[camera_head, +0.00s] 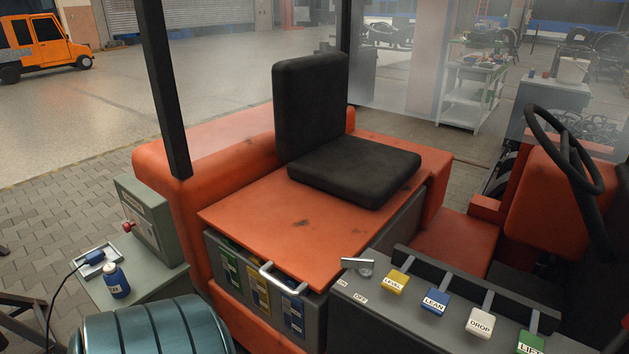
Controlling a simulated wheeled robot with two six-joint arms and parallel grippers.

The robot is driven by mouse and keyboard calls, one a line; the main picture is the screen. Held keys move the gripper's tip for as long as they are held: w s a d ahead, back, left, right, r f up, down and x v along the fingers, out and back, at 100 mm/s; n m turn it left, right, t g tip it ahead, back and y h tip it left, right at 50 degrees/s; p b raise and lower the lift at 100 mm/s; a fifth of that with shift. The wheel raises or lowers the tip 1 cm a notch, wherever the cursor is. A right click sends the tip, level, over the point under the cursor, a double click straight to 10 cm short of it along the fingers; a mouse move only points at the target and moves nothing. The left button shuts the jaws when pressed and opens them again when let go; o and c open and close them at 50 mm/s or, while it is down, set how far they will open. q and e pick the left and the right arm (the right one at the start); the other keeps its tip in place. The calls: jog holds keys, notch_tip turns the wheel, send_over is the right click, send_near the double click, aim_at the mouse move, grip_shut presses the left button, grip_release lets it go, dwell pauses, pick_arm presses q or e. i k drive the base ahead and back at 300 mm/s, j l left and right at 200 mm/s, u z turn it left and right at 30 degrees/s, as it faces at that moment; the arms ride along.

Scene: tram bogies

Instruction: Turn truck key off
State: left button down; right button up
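The orange truck (270,230) fills the middle of the head view, with a black seat on it. Its silver key (357,265) sits on the grey control panel (385,310), at the panel's left end. The key's flat grip points left from its round base. An ON label (343,282) and an OFF label (361,298) lie just in front of the key. I cannot tell for certain which label the key is set to. Neither of my grippers is in view, and nothing touches the key.
Levers labelled LEVEL (396,282), LEAN (435,301), DROP (480,323) and LIFT (530,343) stand right of the key. A black steering wheel (562,150) rises at right. A metal handle (284,275) lies left. A grey box (150,225) and blue bottle (115,283) stand at far left.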

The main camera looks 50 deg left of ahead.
aim_at(366, 265)
jog(key=u, duration=1.4)
